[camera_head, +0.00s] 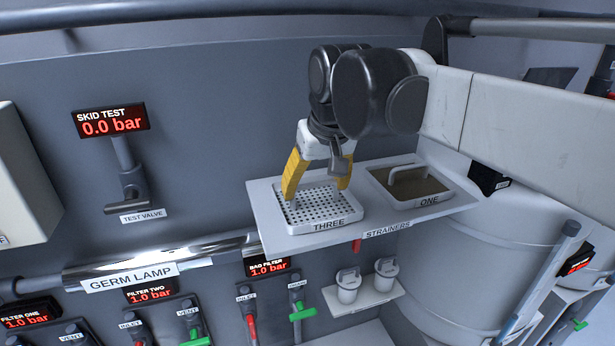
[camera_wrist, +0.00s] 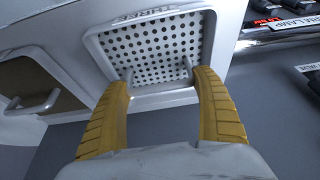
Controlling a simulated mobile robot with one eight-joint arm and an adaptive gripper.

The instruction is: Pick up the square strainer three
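The square strainer three (camera_head: 318,208) is a white square tray with a perforated plate, labelled THREE, sitting in the left place of the strainer shelf. Its plate (camera_wrist: 150,45) also shows in the wrist view. My gripper (camera_head: 318,188) is directly above it, pointing down, with its yellow fingers wide apart. In the wrist view my gripper (camera_wrist: 160,82) has its fingertips at either end of the strainer's handle, parts of which show beside the tips. The fingers hide much of the handle, and I cannot tell whether they touch it.
Strainer one (camera_head: 410,182), with a raised handle and brown contents, sits to the right on the same shelf (camera_head: 268,215). Two white lidded cups (camera_head: 348,285) stand on a small shelf below. A dark wall panel (camera_head: 210,120) rises behind. A white tank (camera_head: 510,235) stands at right.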

